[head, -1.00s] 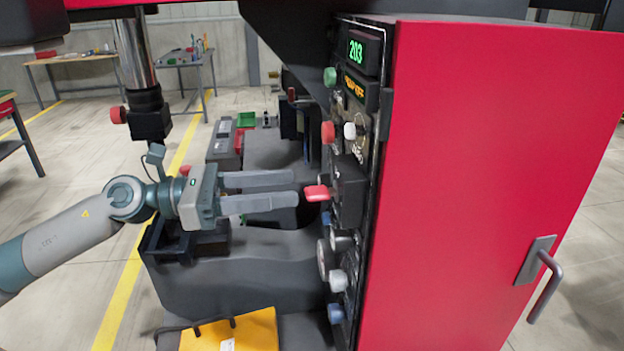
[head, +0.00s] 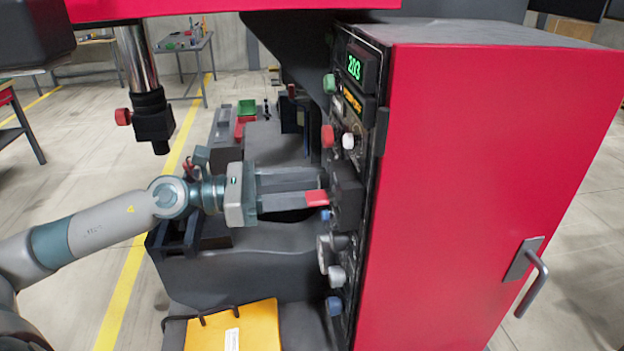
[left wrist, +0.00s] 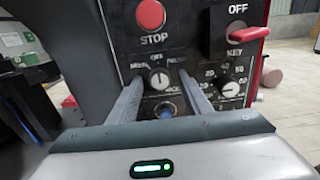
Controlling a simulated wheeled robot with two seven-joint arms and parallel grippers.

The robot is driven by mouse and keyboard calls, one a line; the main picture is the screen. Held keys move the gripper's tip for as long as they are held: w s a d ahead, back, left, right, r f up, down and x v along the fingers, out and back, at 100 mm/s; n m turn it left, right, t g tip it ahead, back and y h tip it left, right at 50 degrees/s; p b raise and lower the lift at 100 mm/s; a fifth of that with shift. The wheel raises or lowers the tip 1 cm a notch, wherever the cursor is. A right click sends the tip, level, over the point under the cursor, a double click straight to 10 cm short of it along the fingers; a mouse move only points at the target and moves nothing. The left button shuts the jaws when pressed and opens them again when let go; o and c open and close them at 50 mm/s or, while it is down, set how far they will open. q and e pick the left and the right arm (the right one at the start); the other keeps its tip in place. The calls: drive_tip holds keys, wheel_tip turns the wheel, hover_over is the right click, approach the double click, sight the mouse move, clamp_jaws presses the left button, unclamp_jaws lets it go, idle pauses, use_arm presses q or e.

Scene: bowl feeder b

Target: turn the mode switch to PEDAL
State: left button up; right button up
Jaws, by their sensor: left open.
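In the head view the knob is hidden behind the key switch housing and my fingers. My right gripper is not in view.
Close by are the red STOP button (left wrist: 150,14), the red-handled key switch (left wrist: 247,34) marked OFF, a numbered dial (left wrist: 230,89) and a blue button (left wrist: 165,108). The red handle (head: 316,198) overlaps my fingertips in the head view. A red cabinet (head: 470,180) fills the right.

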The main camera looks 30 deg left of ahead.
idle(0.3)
use_arm(q)
drive_tip(key=c, duration=1.1)
drive_tip(key=shift+o, duration=0.2)
drive_tip(key=shift+n, duration=0.4)
drive_tip(key=shift+d+r+n+p, duration=0.1)
drive_tip(key=shift+n+p, duration=1.5)
drive_tip(key=shift+n, duration=2.5)
drive_tip(key=o, duration=1.1)
drive_tip(key=shift+c, duration=0.2)
